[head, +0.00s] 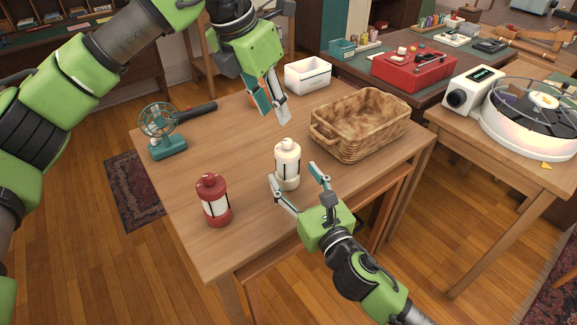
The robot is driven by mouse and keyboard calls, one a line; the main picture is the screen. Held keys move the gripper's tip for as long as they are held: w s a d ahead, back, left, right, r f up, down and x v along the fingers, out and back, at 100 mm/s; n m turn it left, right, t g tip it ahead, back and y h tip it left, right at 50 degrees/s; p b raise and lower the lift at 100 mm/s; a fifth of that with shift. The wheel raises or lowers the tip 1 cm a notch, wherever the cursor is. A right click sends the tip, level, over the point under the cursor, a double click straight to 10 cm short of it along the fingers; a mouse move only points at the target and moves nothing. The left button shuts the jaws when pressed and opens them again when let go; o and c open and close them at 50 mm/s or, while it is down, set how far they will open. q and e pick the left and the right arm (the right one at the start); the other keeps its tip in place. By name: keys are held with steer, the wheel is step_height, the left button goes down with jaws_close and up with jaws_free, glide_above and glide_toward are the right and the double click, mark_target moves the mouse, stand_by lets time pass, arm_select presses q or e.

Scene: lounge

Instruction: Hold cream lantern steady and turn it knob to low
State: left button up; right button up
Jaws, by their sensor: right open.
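The cream lantern (289,158) stands upright on the wooden table (240,165), with a rounded cream top and dark bars around its middle. My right gripper (294,174) is open, its fingers spread on the near side of the lantern, the left finger near its base and the right finger beside it. I cannot tell if either finger touches it. My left gripper (275,115) hangs above and behind the lantern, apart from it, its fingers pointing down with a gap between them. The lantern's knob cannot be made out.
A red lantern (212,204) stands left of the cream one. A wicker basket (355,140) is close on the right, with a white bin (307,75) behind. The table's middle left is clear.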

mark_target(293, 174)
steer(key=shift+x, duration=2.35)
